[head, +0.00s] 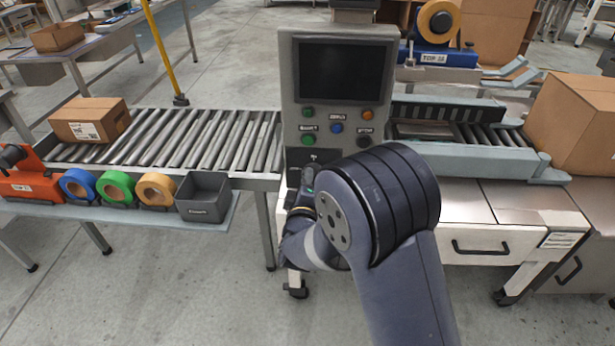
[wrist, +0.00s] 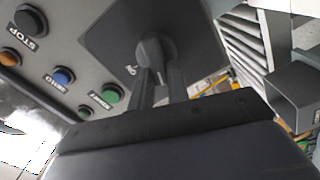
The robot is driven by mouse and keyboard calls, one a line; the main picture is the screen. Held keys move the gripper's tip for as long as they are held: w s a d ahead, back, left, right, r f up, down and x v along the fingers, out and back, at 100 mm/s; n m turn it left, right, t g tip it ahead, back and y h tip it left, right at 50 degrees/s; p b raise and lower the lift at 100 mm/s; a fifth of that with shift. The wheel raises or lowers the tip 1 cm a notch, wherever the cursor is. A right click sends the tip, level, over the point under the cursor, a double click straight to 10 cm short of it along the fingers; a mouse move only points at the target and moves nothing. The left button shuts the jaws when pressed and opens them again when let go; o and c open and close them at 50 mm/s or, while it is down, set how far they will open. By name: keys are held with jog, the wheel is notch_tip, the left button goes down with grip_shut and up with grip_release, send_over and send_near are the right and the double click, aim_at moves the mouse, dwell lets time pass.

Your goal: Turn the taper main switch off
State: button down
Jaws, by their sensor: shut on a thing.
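The taper main switch (wrist: 153,48) is a dark rotary knob on a dark plate, seen in the wrist view. A small white mark sits on the plate beside it. My gripper (wrist: 160,74) has its two fingers closed on the knob's sides. In the head view my arm covers the switch, and my gripper (head: 305,188) is partly seen at the lower part of the grey control panel (head: 290,90). The knob's exact angle and most of its markings cannot be read.
The panel carries a dark screen (head: 341,72) and several coloured buttons, including a black stop button (wrist: 29,20) and a green one (wrist: 112,93). A roller conveyor (head: 205,140) with a carton (head: 92,121) is left. A grey bin (head: 204,198) stands on the side shelf.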

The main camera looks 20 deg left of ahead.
jog(key=shift+f+n+p, duration=0.2)
jog(key=shift+n+p, duration=0.25)
jog(key=shift+n, duration=1.55)
jog(key=c, duration=1.4)
grip_release()
jog(key=shift+o, duration=0.2)
jog(key=shift+s, duration=0.1)
jog(key=b+v, duration=0.1)
jog(key=v, duration=0.9)
jog(key=shift+s, duration=0.25)
jog(key=shift+d, duration=0.1)
